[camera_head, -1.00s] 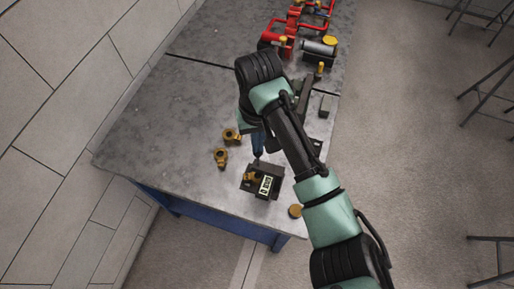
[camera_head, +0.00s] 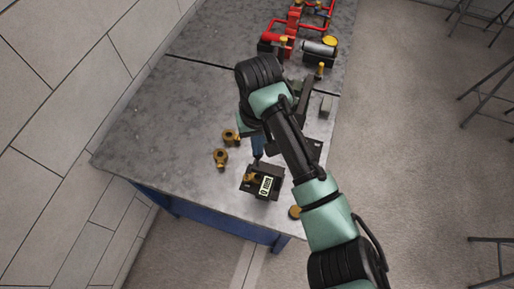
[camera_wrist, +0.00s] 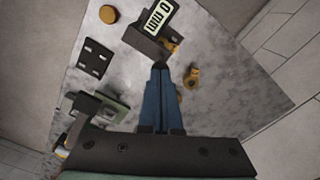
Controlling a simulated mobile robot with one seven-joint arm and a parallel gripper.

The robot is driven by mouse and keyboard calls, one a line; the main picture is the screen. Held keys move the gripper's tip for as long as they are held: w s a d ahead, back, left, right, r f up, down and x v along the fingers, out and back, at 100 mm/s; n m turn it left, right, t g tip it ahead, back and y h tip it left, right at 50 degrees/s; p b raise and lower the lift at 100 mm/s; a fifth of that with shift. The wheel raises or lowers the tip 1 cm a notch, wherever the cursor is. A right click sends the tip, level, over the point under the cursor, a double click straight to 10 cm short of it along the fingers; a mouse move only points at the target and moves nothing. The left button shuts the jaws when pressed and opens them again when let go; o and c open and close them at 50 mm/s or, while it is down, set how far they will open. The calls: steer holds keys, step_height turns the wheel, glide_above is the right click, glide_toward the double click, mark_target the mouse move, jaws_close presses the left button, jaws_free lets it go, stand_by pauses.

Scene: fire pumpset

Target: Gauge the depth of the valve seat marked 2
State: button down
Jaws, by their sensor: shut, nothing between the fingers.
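A dark block with a lit display (camera_head: 266,186) stands near the table's front edge; in the wrist view the display (camera_wrist: 158,18) seems to read 0 mm. A brass valve piece (camera_head: 250,177) is at the block's left side, partly hidden in the wrist view (camera_wrist: 171,45). Two more brass valve pieces (camera_head: 221,157) (camera_head: 230,136) lie on the table to the left. No number 2 mark is legible. My gripper (camera_head: 257,158) points down just behind the block. Its blue fingers (camera_wrist: 160,67) are shut and empty; I cannot tell whether the tips touch the block.
A brass disc (camera_head: 295,211) lies right of the block at the table edge. A black slotted plate (camera_wrist: 96,58) and a grey block (camera_head: 325,107) are along the right side. Red pump piping (camera_head: 295,25) stands at the back. The table's left half is clear.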

steer(key=shift+f+b, duration=0.95)
steer(key=shift+f, duration=0.95)
stand_by(0.4)
step_height(320, 180, up, 7)
steer(key=p, duration=0.7)
steer(key=shift+r, duration=0.1)
stand_by(0.4)
